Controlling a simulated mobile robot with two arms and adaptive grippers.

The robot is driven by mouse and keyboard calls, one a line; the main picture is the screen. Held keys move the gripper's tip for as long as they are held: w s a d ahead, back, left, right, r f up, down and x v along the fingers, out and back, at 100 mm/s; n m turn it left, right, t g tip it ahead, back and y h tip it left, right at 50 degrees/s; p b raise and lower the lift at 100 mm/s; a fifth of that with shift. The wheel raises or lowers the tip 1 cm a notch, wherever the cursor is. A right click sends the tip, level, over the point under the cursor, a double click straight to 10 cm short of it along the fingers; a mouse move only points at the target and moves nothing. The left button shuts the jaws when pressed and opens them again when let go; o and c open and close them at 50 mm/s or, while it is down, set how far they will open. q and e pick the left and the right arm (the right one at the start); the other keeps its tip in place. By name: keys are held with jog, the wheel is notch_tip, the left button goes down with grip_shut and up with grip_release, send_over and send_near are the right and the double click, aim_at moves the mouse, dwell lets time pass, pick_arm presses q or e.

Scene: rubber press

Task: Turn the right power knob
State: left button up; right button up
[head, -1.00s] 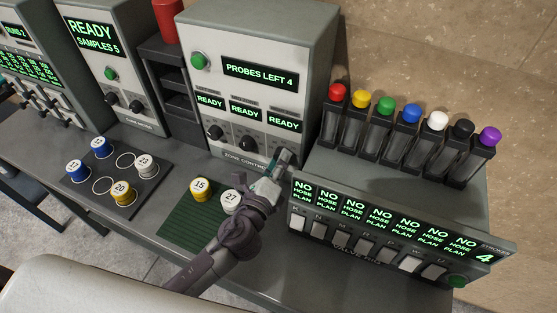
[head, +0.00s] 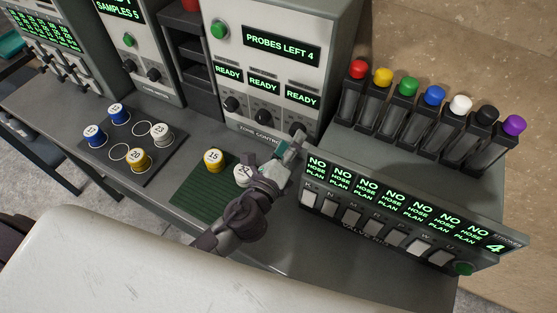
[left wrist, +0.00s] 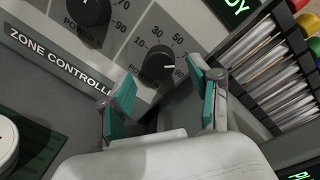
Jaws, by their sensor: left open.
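The zone controller (head: 225,135) is a light grey box with a "PROBES LEFT 4" display, READY displays and a row of black power knobs. The right power knob (head: 298,130) is partly covered by my left gripper (head: 291,143) in the head view. In the left wrist view this knob (left wrist: 159,67) sits on a numbered dial with its white mark pointing right, near the high numbers. My left gripper (left wrist: 163,72) is open, its teal fingertips on either side of the knob in the picture; contact cannot be told. My right gripper is not in view.
A valve panel (head: 400,225) with switches stands close right of my left gripper, with several colour-capped tubes (head: 432,115) behind it. A green mat (head: 195,195) with two numbered canisters (head: 213,161) lies left of my arm. The middle power knob (head: 264,117) is close by.

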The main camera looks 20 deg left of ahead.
pick_arm(q)
jog(key=s+a, duration=0.1)
jog(key=s, duration=0.8)
jog(key=shift+s+a+r, duration=0.2)
jog(key=shift+s+a, duration=0.05)
jog(key=shift+s, duration=0.1)
dwell(1.7)
